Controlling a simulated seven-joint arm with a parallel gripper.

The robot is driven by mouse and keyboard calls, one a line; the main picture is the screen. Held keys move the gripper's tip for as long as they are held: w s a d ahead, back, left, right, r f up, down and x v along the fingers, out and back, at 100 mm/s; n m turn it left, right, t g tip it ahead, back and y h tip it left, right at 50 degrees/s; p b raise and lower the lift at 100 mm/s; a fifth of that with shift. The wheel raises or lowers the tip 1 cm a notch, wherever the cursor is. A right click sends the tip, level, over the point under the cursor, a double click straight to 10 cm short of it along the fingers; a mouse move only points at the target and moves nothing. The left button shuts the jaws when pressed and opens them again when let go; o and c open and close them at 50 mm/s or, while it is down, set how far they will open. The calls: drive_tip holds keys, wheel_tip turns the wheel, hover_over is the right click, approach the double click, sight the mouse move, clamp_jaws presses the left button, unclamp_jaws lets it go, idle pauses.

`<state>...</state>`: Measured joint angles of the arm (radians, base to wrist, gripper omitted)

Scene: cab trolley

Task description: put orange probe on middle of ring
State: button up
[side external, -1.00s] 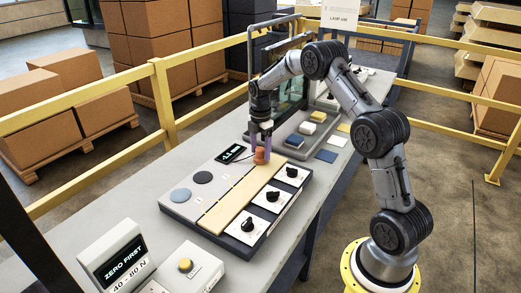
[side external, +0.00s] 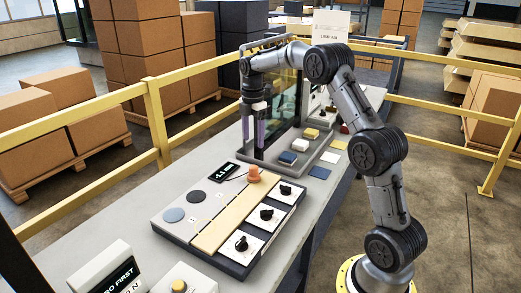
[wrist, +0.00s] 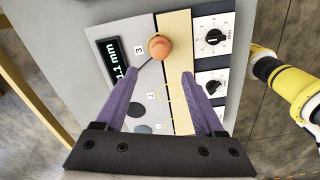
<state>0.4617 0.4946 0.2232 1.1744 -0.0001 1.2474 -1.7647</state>
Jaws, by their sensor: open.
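The orange probe (side external: 253,174) stands at the far end of the tan strip (side external: 222,220) on the grey panel. In the wrist view the probe (wrist: 160,47) is beside the label 3, with a dark cable running from it toward the display. A thin yellow ring outline (wrist: 168,93) shows on the strip beside the label 2, apart from the probe. My gripper (side external: 254,143) is open and empty, raised above the panel. In the wrist view its purple fingers (wrist: 161,77) are spread, with the probe beyond their tips.
Black knobs on white plates (side external: 266,213) line the panel's right side. A small display (side external: 223,172) and two round discs (side external: 195,197) lie left of the strip. Behind are a glass screen (side external: 285,98) and a tray with coloured blocks (side external: 300,145). A ZERO FIRST sign (side external: 110,272) stands in front.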

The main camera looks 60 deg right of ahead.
drive_tip(key=s+a+r+m+t, duration=0.3)
drive_tip(key=s+a+r+m, duration=0.4)
drive_tip(key=s+a+r, duration=0.65)
drive_tip(key=s+a+f+m+t, duration=0.1)
drive_tip(key=s+a+f+m, duration=0.2)
drive_tip(key=s, duration=0.5)
drive_tip(key=s+a+f+m+t, duration=0.1)
drive_tip(key=s+a+f+m, duration=0.2)
drive_tip(key=s+a+m, duration=0.2)
drive_tip(key=s+a, duration=0.1)
drive_tip(key=s, duration=0.2)
drive_tip(key=shift+s+a+t, duration=0.15)
drive_tip(key=shift+a+t, duration=0.1)
drive_tip(key=shift+t, duration=0.05)
